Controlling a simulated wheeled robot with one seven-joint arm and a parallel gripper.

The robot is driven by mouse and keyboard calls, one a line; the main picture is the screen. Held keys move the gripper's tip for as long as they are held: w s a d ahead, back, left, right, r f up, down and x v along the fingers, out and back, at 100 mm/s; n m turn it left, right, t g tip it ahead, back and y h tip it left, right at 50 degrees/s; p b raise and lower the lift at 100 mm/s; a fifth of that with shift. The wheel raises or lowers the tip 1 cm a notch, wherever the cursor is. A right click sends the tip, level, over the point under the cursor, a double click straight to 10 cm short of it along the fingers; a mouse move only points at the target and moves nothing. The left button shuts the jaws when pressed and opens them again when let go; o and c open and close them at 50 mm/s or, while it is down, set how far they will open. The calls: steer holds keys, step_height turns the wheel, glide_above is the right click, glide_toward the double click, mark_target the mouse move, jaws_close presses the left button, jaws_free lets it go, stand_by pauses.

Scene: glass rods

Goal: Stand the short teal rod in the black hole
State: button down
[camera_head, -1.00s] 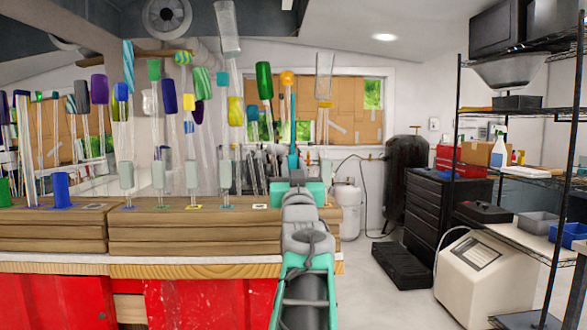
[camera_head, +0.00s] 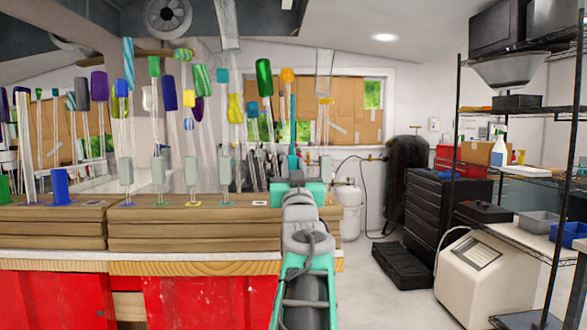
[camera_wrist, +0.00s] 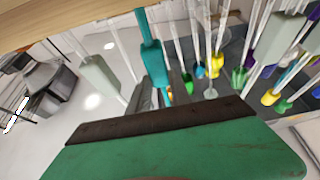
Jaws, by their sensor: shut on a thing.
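The short teal rod (camera_head: 293,160) is upright at my gripper (camera_head: 293,183) in the head view, right of the wooden bench's row of rods. In the wrist view my gripper (camera_wrist: 157,97) is shut on the teal rod (camera_wrist: 152,60), at its thicker block part; the fingertips are partly hidden by the green gripper body. Pale squares with dark middles are on the bench top, one near its right end (camera_head: 261,204) and one farther left (camera_head: 94,205). I cannot tell for sure which is the black hole.
Several clear rods with pale grey blocks (camera_head: 126,171) stand at coloured squares on the wooden bench (camera_head: 190,232), left of my gripper. A blue block (camera_head: 60,187) is at the bench's left. A black shelf rack (camera_head: 510,175) stands at the right.

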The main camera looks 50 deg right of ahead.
steer(key=shift+f, duration=0.1)
steer(key=c, duration=1.1)
jaws_free()
